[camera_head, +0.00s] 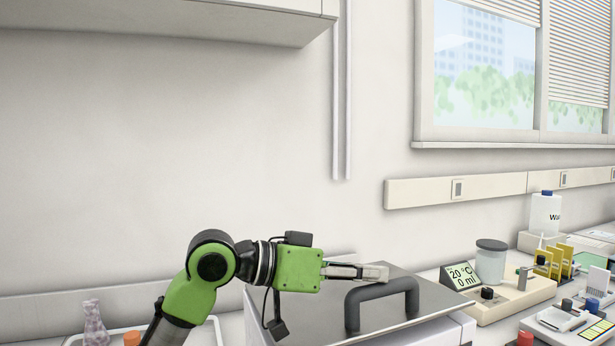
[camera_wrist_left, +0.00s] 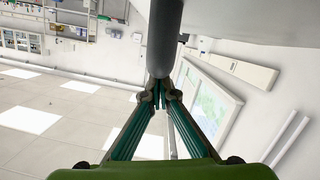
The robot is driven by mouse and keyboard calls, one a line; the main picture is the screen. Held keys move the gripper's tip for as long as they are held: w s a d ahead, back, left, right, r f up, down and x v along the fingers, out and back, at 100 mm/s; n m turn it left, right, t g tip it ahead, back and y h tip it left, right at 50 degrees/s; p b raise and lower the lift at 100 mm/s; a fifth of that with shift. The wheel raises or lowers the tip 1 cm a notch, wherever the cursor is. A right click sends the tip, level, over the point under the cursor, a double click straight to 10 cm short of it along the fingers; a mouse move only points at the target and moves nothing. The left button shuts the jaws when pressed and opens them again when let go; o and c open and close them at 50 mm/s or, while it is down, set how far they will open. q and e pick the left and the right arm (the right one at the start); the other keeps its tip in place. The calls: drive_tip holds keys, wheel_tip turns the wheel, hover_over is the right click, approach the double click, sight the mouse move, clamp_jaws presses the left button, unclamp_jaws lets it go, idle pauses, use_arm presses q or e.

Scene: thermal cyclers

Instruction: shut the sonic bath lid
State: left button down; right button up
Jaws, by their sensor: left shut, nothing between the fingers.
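The sonic bath (camera_head: 455,333) is a white box at the lower middle of the head view, partly cut off by the bottom edge. Its grey metal lid (camera_head: 437,300) lies over the top and looks close to flat; I cannot tell whether it is fully down. A dark handle (camera_head: 383,290) stands on the lid and also shows as a dark bar in the left wrist view (camera_wrist_left: 164,35). My left gripper (camera_head: 378,272) is shut and empty, its fingertips beside the handle above the lid. In the wrist view its fingertips (camera_wrist_left: 160,92) are near the bar; contact is unclear. My right gripper is not in view.
A scale-like unit with a display (camera_head: 462,276) and a grey-lidded jar (camera_head: 490,262) stand right of the bath. More bench items fill the far right. A white tray (camera_head: 215,330) is at lower left. A wall cabinet (camera_head: 200,22) hangs above.

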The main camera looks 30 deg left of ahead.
sight(363, 294)
use_arm(q)
drive_tip(key=f, duration=0.1)
drive_tip(key=f+b, duration=0.1)
drive_tip(key=shift+s+d+f+m, duration=0.25)
drive_tip(key=shift+d+f+m, duration=0.05)
drive_tip(key=shift+f+m, duration=0.1)
drive_tip(key=shift+s+d+f, duration=0.1)
drive_tip(key=shift+f, duration=0.15)
